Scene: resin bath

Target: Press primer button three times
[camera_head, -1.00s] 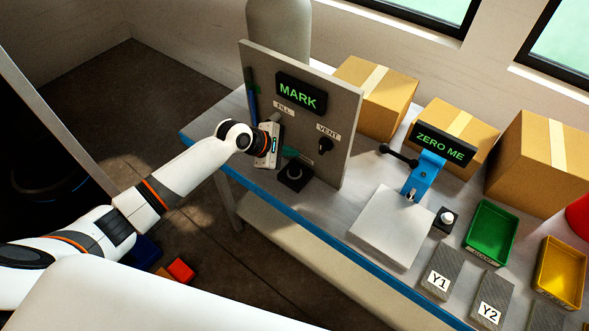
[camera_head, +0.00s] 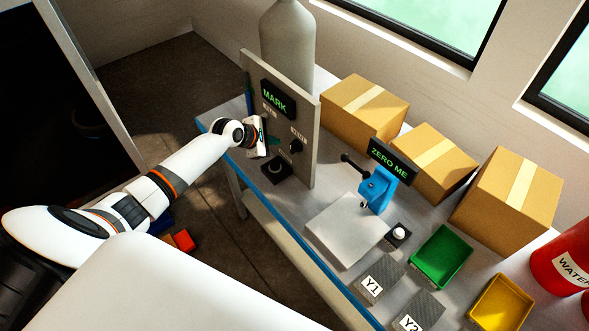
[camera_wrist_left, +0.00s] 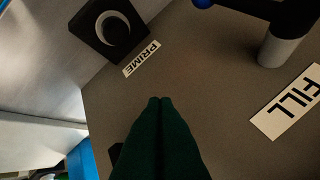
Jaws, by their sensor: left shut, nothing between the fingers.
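The primer button (camera_head: 276,170) is a black box with a round top at the foot of the grey upright panel (camera_head: 303,158). In the left wrist view the button (camera_wrist_left: 112,28) is at the upper left, beside a white PRIME label (camera_wrist_left: 142,58). My left gripper (camera_head: 268,141) is just in front of the panel, above and apart from the button. Its dark green fingers (camera_wrist_left: 160,102) are shut together and empty, pointing at the panel; whether they touch it I cannot tell. My right gripper is not in view.
The panel bears a MARK display (camera_head: 275,99), a FILL label (camera_wrist_left: 290,102) and a black VENT knob (camera_head: 296,146). A blue clamp stand (camera_head: 377,190), a white plate (camera_head: 340,229), a green tray (camera_head: 442,286) and cardboard boxes (camera_head: 365,105) stand to the right on the table.

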